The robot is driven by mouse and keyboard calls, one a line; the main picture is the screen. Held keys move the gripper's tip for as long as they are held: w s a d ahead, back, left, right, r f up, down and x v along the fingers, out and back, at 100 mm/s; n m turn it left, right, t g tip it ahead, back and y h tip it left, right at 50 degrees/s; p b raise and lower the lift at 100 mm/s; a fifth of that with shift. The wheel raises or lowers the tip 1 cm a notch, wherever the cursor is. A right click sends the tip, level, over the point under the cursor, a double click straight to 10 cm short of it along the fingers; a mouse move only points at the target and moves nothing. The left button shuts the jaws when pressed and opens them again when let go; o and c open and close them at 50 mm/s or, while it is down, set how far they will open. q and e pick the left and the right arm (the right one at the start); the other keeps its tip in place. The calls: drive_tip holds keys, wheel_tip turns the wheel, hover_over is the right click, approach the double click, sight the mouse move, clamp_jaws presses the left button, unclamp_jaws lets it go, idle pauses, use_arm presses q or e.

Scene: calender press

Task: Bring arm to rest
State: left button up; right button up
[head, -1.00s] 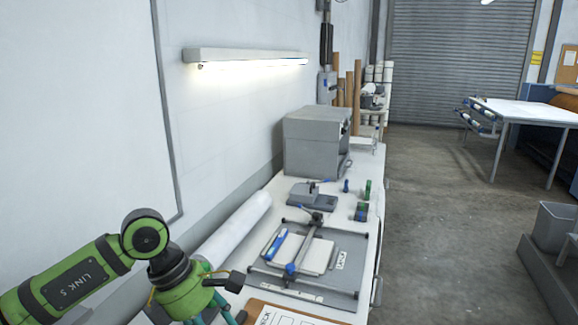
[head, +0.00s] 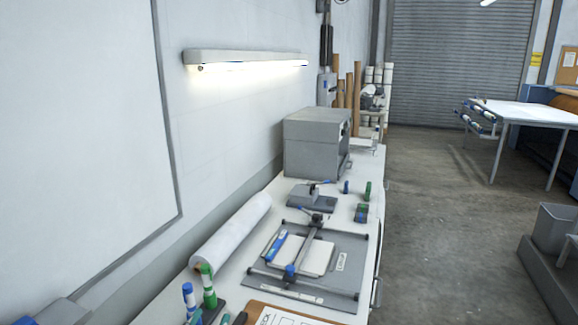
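A white paper roll (head: 232,230) lies along the wall side. At the near end are a green marker (head: 208,287) and a blue marker (head: 189,298), both upright in a holder.
A clipboard (head: 262,314) lies at the bench's near edge. A grey box machine (head: 312,145) stands further back. A grey bin (head: 556,228) is at the right, and a white table (head: 535,112) stands beyond it. The floor (head: 440,240) between is clear.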

use_arm(q)
drive_tip(key=s+a+f+n+g+y, duration=0.1)
drive_tip(key=s+a+f+n+g, duration=0.1)
drive_tip(key=s+f+g, duration=0.4)
drive_tip(key=s+a+f+n+g+y, duration=0.1)
drive_tip(key=s+a+f+n, duration=0.1)
drive_tip(key=s+f, duration=0.45)
drive_tip(key=s+f+n+g, duration=0.2)
drive_tip(key=s+f+g, duration=0.5)
drive_tip(key=s, duration=0.5)
wheel_tip(320, 180, down, 27)
drive_tip(key=s+b, duration=0.2)
drive_tip(key=s+a+f, duration=0.1)
drive_tip(key=s+f, duration=0.6)
drive_tip(key=s+a+f+g, duration=0.1)
drive_tip(key=s+a+f, duration=0.1)
drive_tip(key=s+f, duration=0.4)
drive_tip(key=shift+s+a+f+g+h+b, duration=0.3)
drive_tip(key=shift+s+f+b, duration=0.1)
drive_tip(key=shift+s, duration=0.65)
